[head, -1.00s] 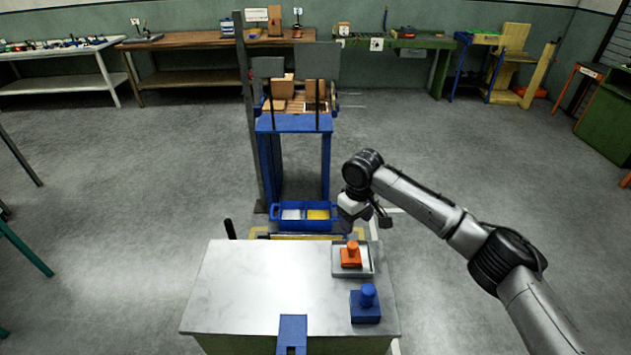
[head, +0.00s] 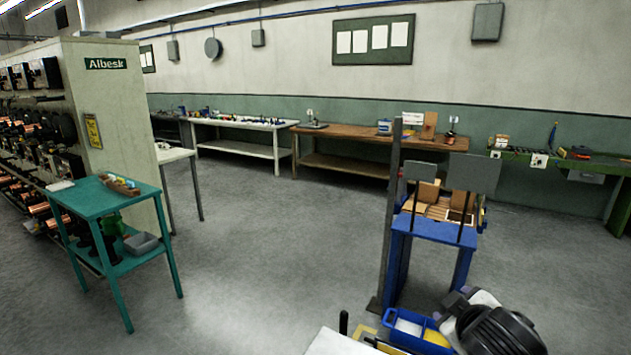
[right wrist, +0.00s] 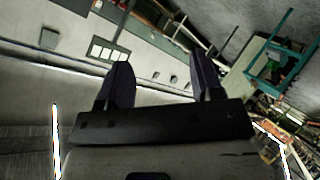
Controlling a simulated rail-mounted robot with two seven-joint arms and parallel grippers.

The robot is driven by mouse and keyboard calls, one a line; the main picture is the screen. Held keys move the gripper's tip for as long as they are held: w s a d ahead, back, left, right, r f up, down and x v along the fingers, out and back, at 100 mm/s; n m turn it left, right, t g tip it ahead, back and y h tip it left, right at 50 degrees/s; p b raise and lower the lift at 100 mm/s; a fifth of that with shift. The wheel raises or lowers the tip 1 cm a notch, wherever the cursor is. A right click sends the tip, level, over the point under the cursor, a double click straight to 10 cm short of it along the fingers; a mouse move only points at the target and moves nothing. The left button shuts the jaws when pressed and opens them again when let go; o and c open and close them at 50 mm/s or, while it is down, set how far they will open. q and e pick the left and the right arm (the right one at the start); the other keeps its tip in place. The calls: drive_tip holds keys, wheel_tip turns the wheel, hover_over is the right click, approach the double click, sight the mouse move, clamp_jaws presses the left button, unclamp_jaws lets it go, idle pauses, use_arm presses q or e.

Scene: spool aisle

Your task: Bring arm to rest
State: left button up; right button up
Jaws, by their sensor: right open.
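Behind the fingers are the wall, the ceiling side and the floor of the room, tilted. My left gripper is in neither view.
A white table corner (head: 335,343) shows at the bottom. A teal cart (head: 110,205) stands at left by a tall machine (head: 115,130). The middle floor is clear.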

drive_tip(key=s+a+f+m+g+y, duration=0.1)
drive_tip(key=s+f+m+g, duration=0.15)
drive_tip(key=s+f, duration=1)
drive_tip(key=s+a+f+m+g+y, duration=0.1)
drive_tip(key=s+a+f+g, duration=0.15)
drive_tip(key=s+f, duration=1)
drive_tip(key=s+f+m+g, duration=0.2)
drive_tip(key=s+f+g, duration=0.1)
drive_tip(key=s+f, duration=0.9)
wheel_tip(320, 180, up, 40)
drive_tip(key=s+p, duration=0.2)
drive_tip(key=p, duration=3.6)
drive_tip(key=shift+s+a+f, duration=0.15)
drive_tip(key=shift+f, duration=0.05)
